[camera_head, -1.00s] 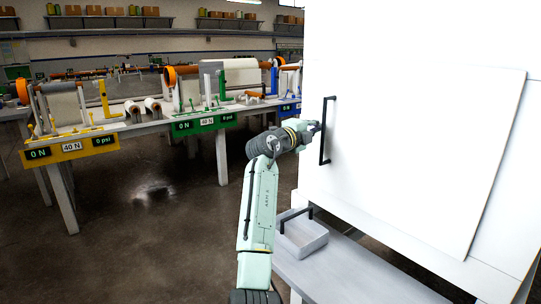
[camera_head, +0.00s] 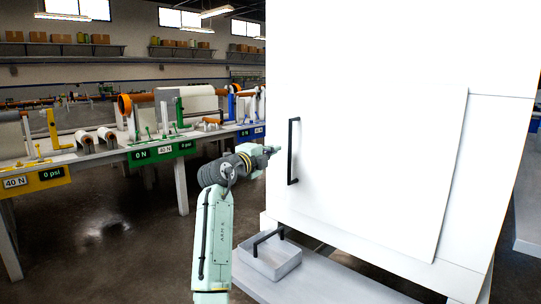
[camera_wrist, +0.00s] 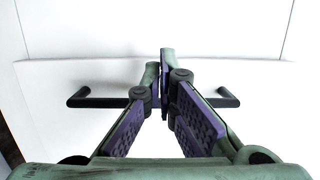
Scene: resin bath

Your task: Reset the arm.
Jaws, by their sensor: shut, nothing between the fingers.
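My gripper (camera_head: 276,150) is in the middle of the head view, just left of the black vertical handle (camera_head: 293,152) on the white cabinet door (camera_head: 400,170). A small gap shows between the fingertips and the handle. In the wrist view my gripper (camera_wrist: 163,62) has its purple-padded fingers brought together at the tips, with nothing held. The handle (camera_wrist: 98,102) lies across the wrist view behind the fingers, which hide its middle. The door looks closed.
A grey tray (camera_head: 252,268) with a black handle sits on a low bench (camera_head: 320,285) below the cabinet. At left stands a long table of rollers with yellow (camera_head: 40,184), green (camera_head: 160,153) and blue gauge panels. Dark floor (camera_head: 110,225) lies open between.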

